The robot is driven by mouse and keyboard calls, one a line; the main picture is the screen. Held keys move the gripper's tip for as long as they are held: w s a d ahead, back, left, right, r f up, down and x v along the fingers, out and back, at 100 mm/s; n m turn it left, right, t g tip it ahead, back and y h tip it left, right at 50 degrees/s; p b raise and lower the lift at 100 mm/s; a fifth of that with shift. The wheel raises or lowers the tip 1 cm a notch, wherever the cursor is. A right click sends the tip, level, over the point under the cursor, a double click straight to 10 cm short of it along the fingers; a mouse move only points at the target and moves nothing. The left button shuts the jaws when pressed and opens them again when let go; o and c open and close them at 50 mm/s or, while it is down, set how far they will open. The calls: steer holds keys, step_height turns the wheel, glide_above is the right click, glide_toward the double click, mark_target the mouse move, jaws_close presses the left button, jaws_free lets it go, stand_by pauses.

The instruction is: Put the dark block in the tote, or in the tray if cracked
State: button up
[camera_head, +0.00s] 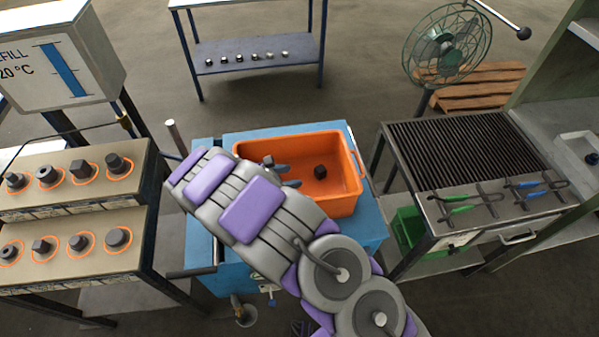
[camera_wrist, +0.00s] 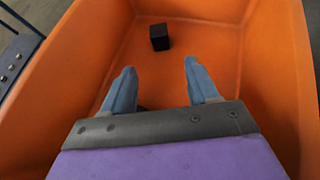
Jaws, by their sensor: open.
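An orange tote (camera_head: 350,197) stands on a blue cart; its inside also fills the wrist view (camera_wrist: 85,45). A dark block (camera_head: 320,172) lies on its floor, and a dark block shows ahead of the fingertips in the wrist view (camera_wrist: 159,37). A second dark piece (camera_head: 268,160) shows beside my fingers, mostly hidden; a dark bit also shows between them in the wrist view (camera_wrist: 141,107). I cannot tell whether either is cracked. My gripper (camera_head: 295,175) is open over the tote, its two blue-grey fingers apart (camera_wrist: 157,72). A pale tray (camera_head: 577,142) is partly visible on the right bench.
Left stepped racks (camera_head: 75,198) hold several dark pieces in orange rings. A grated table (camera_head: 470,150) with green- and blue-handled tongs stands right, a green bin (camera_head: 408,226) below it. Behind are a fan (camera_head: 447,45) and a blue shelf table (camera_head: 255,48) with small pieces.

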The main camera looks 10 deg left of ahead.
steer(key=shift+v, duration=0.95)
steer(key=shift+d, duration=0.1)
steer(key=s+d+r+m+g+y, duration=0.1)
steer(key=s+d+r+m+g, duration=0.35)
steer(key=d+r+m, duration=0.55)
steer(key=s+d+r+m+g, duration=0.3)
steer(key=s+d+r, duration=0.25)
steer(key=d, duration=0.75)
steer(key=s+d+r+m+g+y, duration=0.1)
steer(key=s+d+r+m+y, duration=0.15)
steer(key=s, duration=0.35)
steer(key=s+d+r+m+g+y, duration=0.1)
steer(key=s+d+r+m+y, duration=0.1)
steer(key=s+d+m, duration=0.3)
steer(key=s+a+m+y, duration=0.2)
steer(key=s, duration=0.5)
steer(key=s+a+r+m+y, duration=0.1)
steer(key=s+a+m+y, duration=0.1)
steer(key=s, duration=0.5)
steer(key=shift+a+r+m, duration=0.25)
steer(key=shift+a+m, duration=0.3)
steer(key=shift+a, duration=0.25)
